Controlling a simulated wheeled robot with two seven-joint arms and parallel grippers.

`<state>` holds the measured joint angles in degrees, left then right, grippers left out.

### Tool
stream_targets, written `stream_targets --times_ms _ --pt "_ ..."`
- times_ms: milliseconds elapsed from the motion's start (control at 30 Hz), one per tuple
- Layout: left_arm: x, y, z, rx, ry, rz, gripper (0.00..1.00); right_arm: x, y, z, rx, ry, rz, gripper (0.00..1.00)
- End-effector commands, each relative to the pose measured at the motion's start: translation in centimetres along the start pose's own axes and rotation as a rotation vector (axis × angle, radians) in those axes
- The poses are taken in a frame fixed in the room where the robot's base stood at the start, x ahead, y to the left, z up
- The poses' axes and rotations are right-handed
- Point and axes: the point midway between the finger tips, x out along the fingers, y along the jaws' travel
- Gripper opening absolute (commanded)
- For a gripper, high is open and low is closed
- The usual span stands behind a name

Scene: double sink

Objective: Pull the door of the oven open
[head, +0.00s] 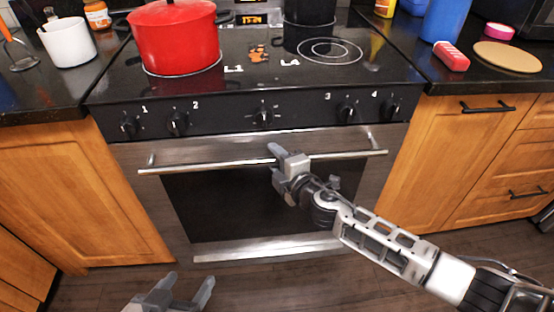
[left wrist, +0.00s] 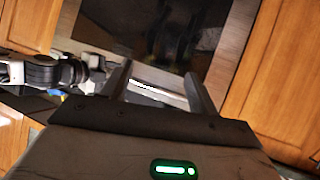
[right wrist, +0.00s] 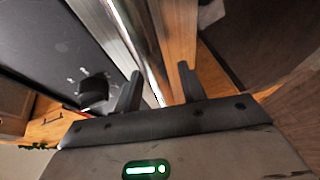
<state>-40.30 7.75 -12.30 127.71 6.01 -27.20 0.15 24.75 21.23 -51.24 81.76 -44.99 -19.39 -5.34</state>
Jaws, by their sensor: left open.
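The oven door (head: 210,262) is closed below the knob panel, with a dark glass window (head: 225,205). Its long silver handle (head: 215,166) runs across the top; in the right wrist view the handle (right wrist: 131,32) passes between the fingers. My right gripper (head: 283,153) is at the middle of the handle, its fingers apart on either side of it; I cannot tell whether either finger touches it. My left gripper (head: 183,290) is open and empty, low in front of the door. The left wrist view shows its spread fingers (left wrist: 158,82) with the door beyond.
A red pot (head: 175,40) and a black pot (head: 309,12) stand on the stovetop. Wooden cabinets (head: 75,190) flank the oven on both sides. A white mug (head: 68,42) and a red item (head: 451,56) sit on the counters. The dark floor before the oven looks clear.

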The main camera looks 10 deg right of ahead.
Motion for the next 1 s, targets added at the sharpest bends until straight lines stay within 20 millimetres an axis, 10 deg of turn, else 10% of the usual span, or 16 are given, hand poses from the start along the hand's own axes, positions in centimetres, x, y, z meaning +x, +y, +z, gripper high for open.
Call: stream_targets --times_ms 133,367,633,1000 --pt "0.0 0.0 0.2 0.0 -0.004 0.0 0.6 0.0 0.0 0.0 0.0 0.0 0.0 0.0" --pt "0.4 -0.1 1.0 0.0 -0.007 0.0 0.6 -0.6 -0.8 -0.3 -0.002 0.002 0.007 0.0" --pt "2.2 -0.4 3.9 0.016 0.018 0.008 0.6 -5.7 -4.2 -2.8 -0.039 0.013 0.103 0.0" --pt "8.4 0.8 10.8 0.006 -0.073 0.107 0.6 -11.8 -7.7 -5.4 -0.093 0.016 0.232 0.0"
